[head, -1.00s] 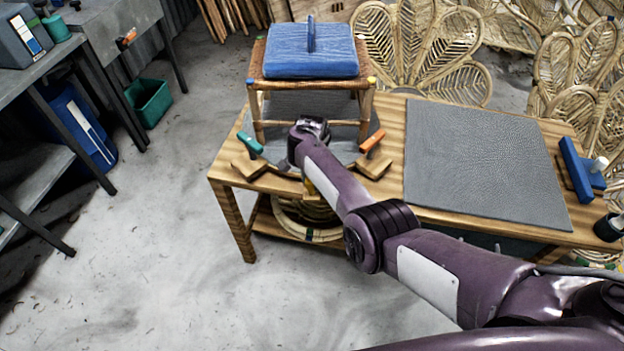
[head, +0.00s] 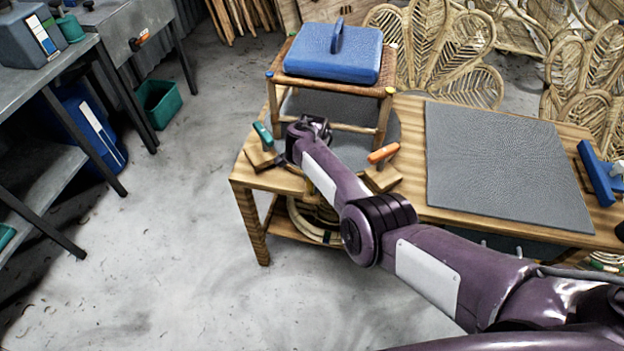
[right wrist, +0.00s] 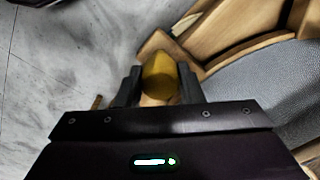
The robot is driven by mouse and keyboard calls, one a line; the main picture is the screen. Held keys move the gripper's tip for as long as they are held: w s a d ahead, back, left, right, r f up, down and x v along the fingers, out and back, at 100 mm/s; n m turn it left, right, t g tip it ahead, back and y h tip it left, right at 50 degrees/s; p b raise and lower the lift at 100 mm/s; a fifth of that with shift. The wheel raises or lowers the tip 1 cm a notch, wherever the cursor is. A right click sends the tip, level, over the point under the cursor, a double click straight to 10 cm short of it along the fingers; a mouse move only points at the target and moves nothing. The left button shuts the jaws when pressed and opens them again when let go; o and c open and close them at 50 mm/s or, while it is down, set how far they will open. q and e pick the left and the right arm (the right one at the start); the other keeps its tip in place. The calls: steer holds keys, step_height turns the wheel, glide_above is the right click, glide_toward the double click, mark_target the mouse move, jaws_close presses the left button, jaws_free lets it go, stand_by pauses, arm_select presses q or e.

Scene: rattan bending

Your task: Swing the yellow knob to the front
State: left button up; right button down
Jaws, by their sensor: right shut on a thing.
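The yellow knob (right wrist: 160,78) sits between the dark fingers of my right gripper (right wrist: 158,88) in the right wrist view, and the gripper is shut on it. In the head view my right gripper (head: 308,130) is at the front left of the round grey disc (head: 384,125), and my wrist hides the knob. A woven wooden stool (head: 330,88) stands on the disc, turned at an angle to the table. A blue cushion-like block (head: 330,62) with a raised handle lies on the stool. My left gripper is not in view.
Wooden blocks with a teal handle (head: 262,136) and an orange handle (head: 383,153) flank my right wrist on the wooden table (head: 412,172). A grey mat (head: 505,165) covers the table's right part.

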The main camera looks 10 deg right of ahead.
steer(key=shift+w+r, duration=0.1)
steer(key=c, duration=1)
jaws_free()
steer(key=shift+o, duration=0.2)
step_height(320, 180, up, 8)
steer(key=shift+f+p, duration=0.1)
steer(key=shift+p, duration=0.75)
steer(key=shift+f, duration=0.1)
